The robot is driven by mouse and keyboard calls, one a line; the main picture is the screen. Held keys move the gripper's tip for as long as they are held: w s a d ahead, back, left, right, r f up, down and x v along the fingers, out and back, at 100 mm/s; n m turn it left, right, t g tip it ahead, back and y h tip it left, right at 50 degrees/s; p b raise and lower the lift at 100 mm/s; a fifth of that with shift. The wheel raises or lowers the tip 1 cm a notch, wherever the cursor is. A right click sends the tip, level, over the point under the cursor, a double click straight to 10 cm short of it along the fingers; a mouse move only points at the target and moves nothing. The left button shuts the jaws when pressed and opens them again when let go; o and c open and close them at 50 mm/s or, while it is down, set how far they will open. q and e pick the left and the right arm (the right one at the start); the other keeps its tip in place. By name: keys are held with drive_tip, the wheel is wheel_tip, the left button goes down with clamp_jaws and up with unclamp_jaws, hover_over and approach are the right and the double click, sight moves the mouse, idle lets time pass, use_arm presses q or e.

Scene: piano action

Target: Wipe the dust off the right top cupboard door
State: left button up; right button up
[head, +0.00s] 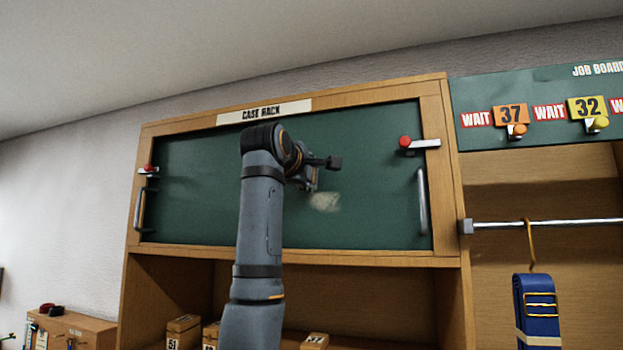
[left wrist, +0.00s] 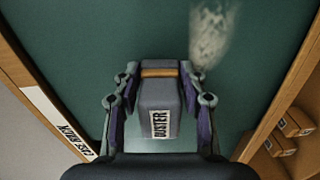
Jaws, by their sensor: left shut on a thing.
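A wide green cupboard door panel (head: 375,150) fills the top of the wooden case rack. A pale, smudged dust patch (head: 325,201) lies on it, right of its middle and low. In the left wrist view the dust patch (left wrist: 212,35) lies beyond and to the right of the duster. My left gripper (head: 306,180) is in front of the panel, just left of and above the dust. It is shut on a grey block labelled DUSTER (left wrist: 158,105) with an orange band. Whether the duster touches the panel I cannot tell. My right gripper is not in view.
Metal handles stand at the panel's left (head: 140,210) and right (head: 422,200) edges. Red-knobbed latches sit above them, left (head: 149,169) and right (head: 418,143). Small numbered boxes (head: 183,330) stand on the shelf below. A rail (head: 560,223) with a hanging blue bundle is at right.

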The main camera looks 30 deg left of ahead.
use_arm(q)
drive_tip(key=b+v, duration=0.2)
drive_tip(key=v, duration=0.3)
drive_tip(key=shift+s, duration=0.1)
drive_tip(key=b+v, duration=0.1)
drive_tip(key=v, duration=0.2)
drive_tip(key=shift+d, duration=0.1)
idle(0.3)
